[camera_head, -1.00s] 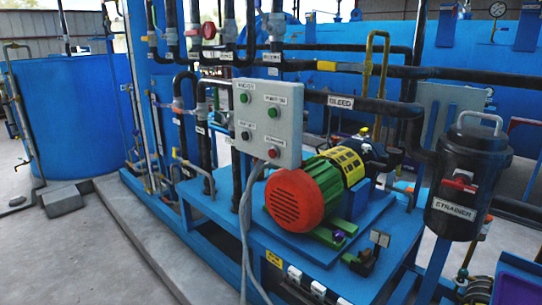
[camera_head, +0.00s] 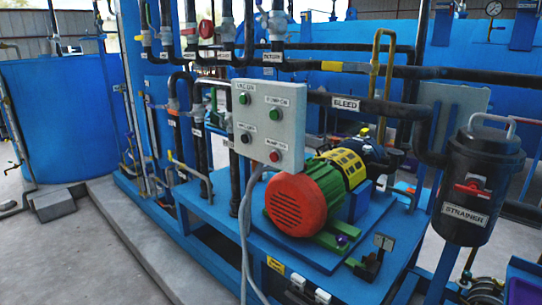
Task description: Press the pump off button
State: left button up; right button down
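A black button (camera_head: 245,138) is at lower left and a red button (camera_head: 275,156) at lower right. The upper right label seems to read pump on. The label above the red button is too blurred to read surely, but it looks like pump off. Neither of my grippers shows in the view.
The motor with its red cover (camera_head: 296,204) sits on a blue skid (camera_head: 207,215) below the box. Grey cables (camera_head: 246,240) hang from the box. A black strainer (camera_head: 480,185) stands at right. Pipes run behind. The concrete floor (camera_head: 65,262) at front left is clear.

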aim_at(273, 157)
jog(key=i+j+z, duration=0.1)
jog(key=i+j, duration=0.3)
jog(key=i+j+z, duration=0.15)
jog(key=i+j, duration=0.25)
jog(key=j, duration=0.2)
jog(key=i+j+z, duration=0.1)
jog(key=i+j, duration=0.3)
jog(key=j, duration=0.15)
